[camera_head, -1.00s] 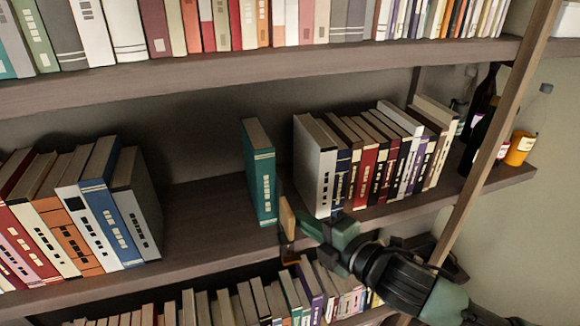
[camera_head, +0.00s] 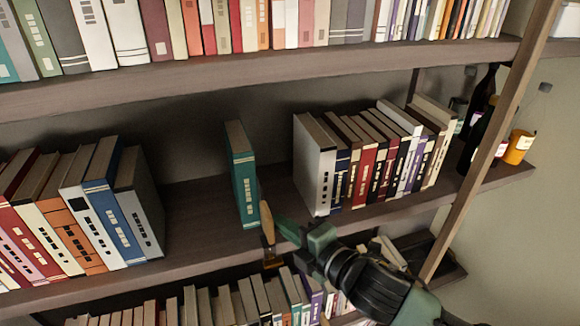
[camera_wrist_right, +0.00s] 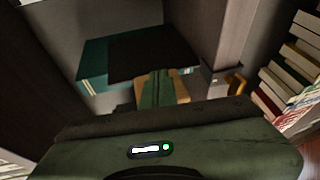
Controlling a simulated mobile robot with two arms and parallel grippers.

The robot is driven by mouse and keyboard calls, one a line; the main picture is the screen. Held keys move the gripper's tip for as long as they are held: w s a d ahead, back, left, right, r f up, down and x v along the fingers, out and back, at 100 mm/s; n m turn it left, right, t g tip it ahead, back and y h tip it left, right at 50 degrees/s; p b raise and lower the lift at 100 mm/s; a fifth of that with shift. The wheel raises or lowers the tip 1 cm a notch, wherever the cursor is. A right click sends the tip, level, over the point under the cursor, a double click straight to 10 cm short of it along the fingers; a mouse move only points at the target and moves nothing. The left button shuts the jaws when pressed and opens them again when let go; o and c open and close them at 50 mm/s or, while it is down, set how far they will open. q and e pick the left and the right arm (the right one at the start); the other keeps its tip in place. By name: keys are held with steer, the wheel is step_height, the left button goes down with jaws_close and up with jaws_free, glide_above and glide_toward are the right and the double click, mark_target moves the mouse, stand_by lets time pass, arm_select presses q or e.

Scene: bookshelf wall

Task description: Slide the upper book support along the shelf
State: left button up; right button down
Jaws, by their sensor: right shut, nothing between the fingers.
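The book support (camera_head: 267,222) shows as a small wooden upright piece at the front edge of the middle shelf, with a darker brown part below the edge. A teal book (camera_head: 241,175) stands upright just left of it, alone in a gap. My right gripper (camera_head: 284,231) is shut with nothing in it, its tips at the right side of the support; I cannot tell whether they touch. In the right wrist view, the green fingers (camera_wrist_right: 157,88) lie in front of the wooden support (camera_wrist_right: 178,92), with the teal book (camera_wrist_right: 95,60) beyond. My left gripper is not in view.
On the middle shelf (camera_head: 205,200), a grey book (camera_head: 139,200) ends the left row and a light grey book (camera_head: 314,165) starts the right row. Bare shelf lies on both sides of the teal book. A slanted wooden post (camera_head: 490,140) and bottles (camera_head: 478,115) stand at right.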

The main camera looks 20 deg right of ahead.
steer(key=shift+a, duration=0.15)
steer(key=shift+a+r, duration=0.1)
steer(key=shift+a, duration=0.15)
steer(key=a+p, duration=0.2)
steer(key=a, duration=0.4)
steer(key=shift+a, duration=0.25)
stand_by(0.5)
steer(key=a+p, duration=0.1)
steer(key=a, duration=0.5)
steer(key=shift+a+p, duration=0.3)
steer(key=shift+a, duration=0.1)
stand_by(0.3)
